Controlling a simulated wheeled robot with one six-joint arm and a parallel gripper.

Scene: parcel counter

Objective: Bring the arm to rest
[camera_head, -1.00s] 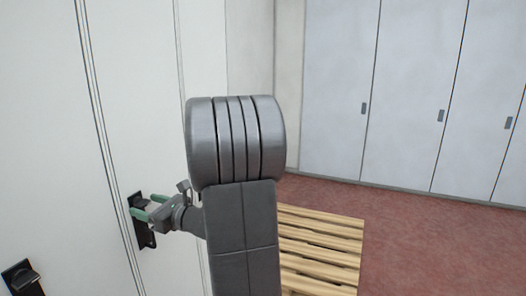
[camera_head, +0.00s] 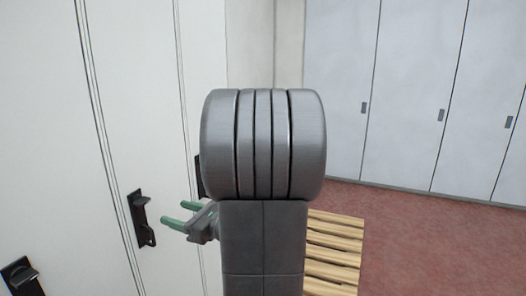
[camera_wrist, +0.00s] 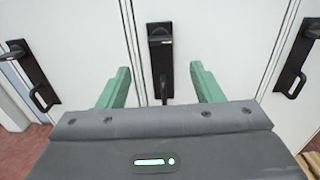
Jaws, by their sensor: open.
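My gripper (camera_head: 176,216) is open and empty, with its two green fingers apart. In the head view it stands to the right of a black door handle (camera_head: 141,218) on a white locker door, with a gap between them. In the wrist view my gripper (camera_wrist: 161,88) points at the white doors, and a black handle (camera_wrist: 161,60) shows between and beyond the fingers. My grey arm fills the middle of the head view and hides part of the doors and pallet.
Another black handle (camera_head: 20,276) is at the lower left, and one more (camera_head: 200,177) is partly hidden behind my arm. A wooden pallet (camera_head: 334,250) lies on the red floor (camera_head: 430,235) at right. Grey cabinets (camera_head: 415,90) line the back wall. Floor right of the pallet is clear.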

